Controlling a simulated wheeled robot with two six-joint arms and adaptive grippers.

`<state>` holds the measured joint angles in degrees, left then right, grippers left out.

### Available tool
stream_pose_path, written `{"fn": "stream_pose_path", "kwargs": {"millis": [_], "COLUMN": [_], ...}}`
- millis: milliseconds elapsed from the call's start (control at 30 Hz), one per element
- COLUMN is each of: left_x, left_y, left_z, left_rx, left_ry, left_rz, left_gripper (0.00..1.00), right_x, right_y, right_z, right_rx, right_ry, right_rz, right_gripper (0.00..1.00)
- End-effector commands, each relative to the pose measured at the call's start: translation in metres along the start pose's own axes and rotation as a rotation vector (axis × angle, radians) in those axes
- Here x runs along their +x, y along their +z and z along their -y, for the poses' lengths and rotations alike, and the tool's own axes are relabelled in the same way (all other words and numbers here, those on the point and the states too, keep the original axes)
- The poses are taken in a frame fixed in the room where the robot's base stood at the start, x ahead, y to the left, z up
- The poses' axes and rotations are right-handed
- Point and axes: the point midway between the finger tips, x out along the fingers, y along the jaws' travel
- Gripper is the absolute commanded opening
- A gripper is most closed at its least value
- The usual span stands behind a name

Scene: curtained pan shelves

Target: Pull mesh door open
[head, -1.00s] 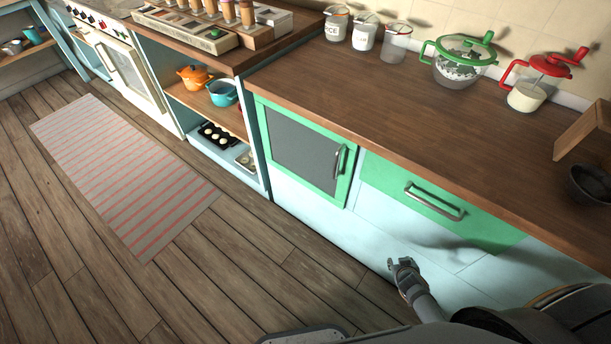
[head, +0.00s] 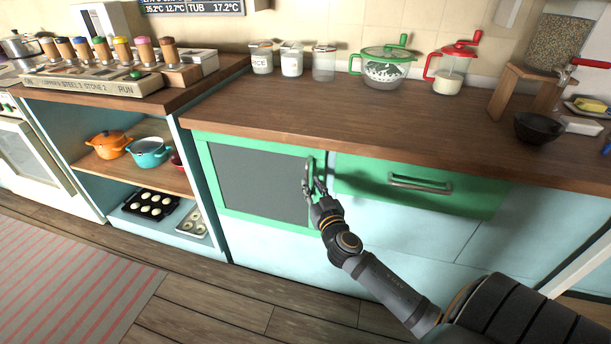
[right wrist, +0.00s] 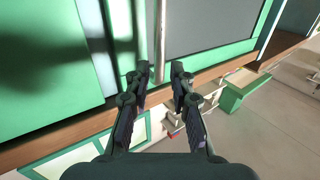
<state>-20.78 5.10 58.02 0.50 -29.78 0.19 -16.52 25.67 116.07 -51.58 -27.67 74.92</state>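The mesh door (head: 258,180) is a green frame around a grey panel, below the counter in the head view. It looks closed. Its upright metal handle (head: 308,176) is on its right side. My right gripper (head: 318,190) is at this handle, reaching up from the lower right. In the right wrist view, the two fingertips (right wrist: 161,70) are apart, and the handle (right wrist: 160,32) lies in line with the gap between them. Whether either finger touches it I cannot tell. The grey panel (right wrist: 212,22) shows to the right there. My left gripper is out of view.
A green drawer (head: 400,198) with a horizontal handle is right of the door. Open shelves with an orange pot (head: 108,144) and a blue pot (head: 149,152) are left. The wooden counter (head: 290,113) overhangs the door. The floor in front is clear apart from a striped rug (head: 60,280).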

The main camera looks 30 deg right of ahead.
Motion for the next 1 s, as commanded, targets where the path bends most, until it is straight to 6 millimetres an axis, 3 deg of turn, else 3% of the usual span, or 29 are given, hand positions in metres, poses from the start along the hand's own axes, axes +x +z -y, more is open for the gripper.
{"fn": "stream_pose_path", "kwargs": {"millis": [100, 300, 600, 800, 1000], "left_x": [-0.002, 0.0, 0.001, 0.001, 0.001], "left_y": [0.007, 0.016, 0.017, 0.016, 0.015], "left_z": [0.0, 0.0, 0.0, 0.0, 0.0], "left_rx": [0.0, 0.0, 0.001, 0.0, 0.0], "left_ry": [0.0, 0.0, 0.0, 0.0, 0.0], "left_rz": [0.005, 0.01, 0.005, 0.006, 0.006], "left_gripper": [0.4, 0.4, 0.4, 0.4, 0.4], "right_x": [0.025, 0.049, 0.053, 0.053, 0.052], "right_y": [-0.003, -0.001, 0.001, 0.001, 0.001], "right_z": [0.0, 0.0, 0.0, 0.0, 0.0], "right_rx": [0.002, 0.001, 0.0, 0.0, 0.0], "right_ry": [0.003, 0.001, 0.0, 0.0, 0.0], "right_rz": [-0.001, 0.0, 0.001, 0.001, 0.001], "right_gripper": [0.23, 0.23, 0.23, 0.0, 0.0]}}
